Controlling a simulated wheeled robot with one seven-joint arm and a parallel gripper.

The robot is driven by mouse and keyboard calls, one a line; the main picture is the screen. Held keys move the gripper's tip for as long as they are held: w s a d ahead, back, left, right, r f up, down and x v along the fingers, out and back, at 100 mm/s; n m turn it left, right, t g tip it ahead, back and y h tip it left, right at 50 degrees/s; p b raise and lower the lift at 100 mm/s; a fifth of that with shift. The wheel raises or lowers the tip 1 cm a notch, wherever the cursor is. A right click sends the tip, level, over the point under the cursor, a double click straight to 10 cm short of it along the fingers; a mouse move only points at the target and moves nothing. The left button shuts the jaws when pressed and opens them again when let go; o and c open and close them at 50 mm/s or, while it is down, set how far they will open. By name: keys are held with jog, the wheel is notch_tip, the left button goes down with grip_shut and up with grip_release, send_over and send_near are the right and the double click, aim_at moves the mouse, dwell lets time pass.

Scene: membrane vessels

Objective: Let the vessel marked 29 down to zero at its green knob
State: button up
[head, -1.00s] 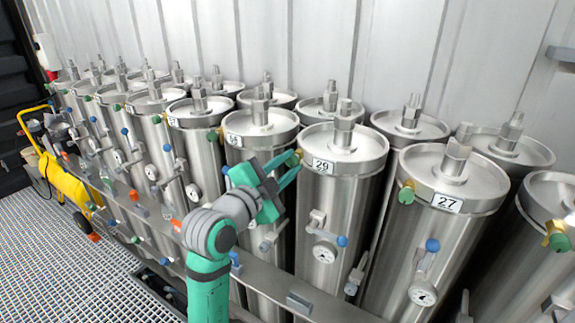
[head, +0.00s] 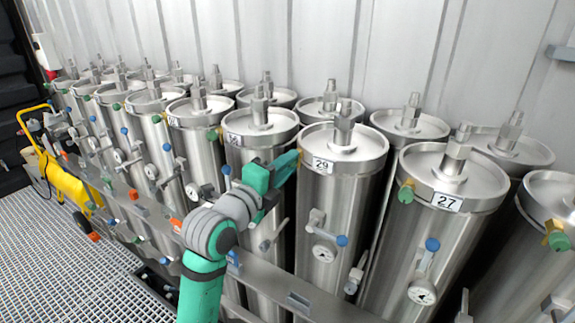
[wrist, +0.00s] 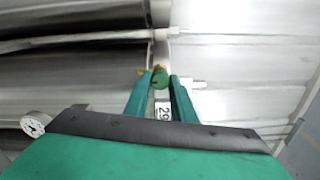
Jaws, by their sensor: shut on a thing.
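The vessel marked 29 (head: 345,195) is an upright steel cylinder in the front row, with its label (head: 322,165) near the top rim. Its green knob (wrist: 160,78) shows in the wrist view between my fingertips, with brassy yellow parts beside it. In the head view my fingers hide the knob. My gripper (head: 295,160) is at the upper left of this vessel, shut on the green knob. The vessel's round gauge (head: 324,252) sits lower on its front beside a blue knob (head: 342,240). The gauge reading is too small to tell.
The vessel marked 27 (head: 410,240) stands close on the right, with its own green knob (head: 406,194). More vessels stand close on the left and behind. A steel rail (head: 330,307) runs along the front. A yellow cart (head: 66,182) stands at far left on the open grating (head: 60,270).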

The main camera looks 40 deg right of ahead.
jog(key=shift+f+m, duration=0.1)
jog(key=shift+m, duration=0.2)
jog(key=o, duration=1.1)
jog(key=shift+c, duration=0.2)
jog(key=v, duration=1.1)
jog(key=shift+w, duration=0.1)
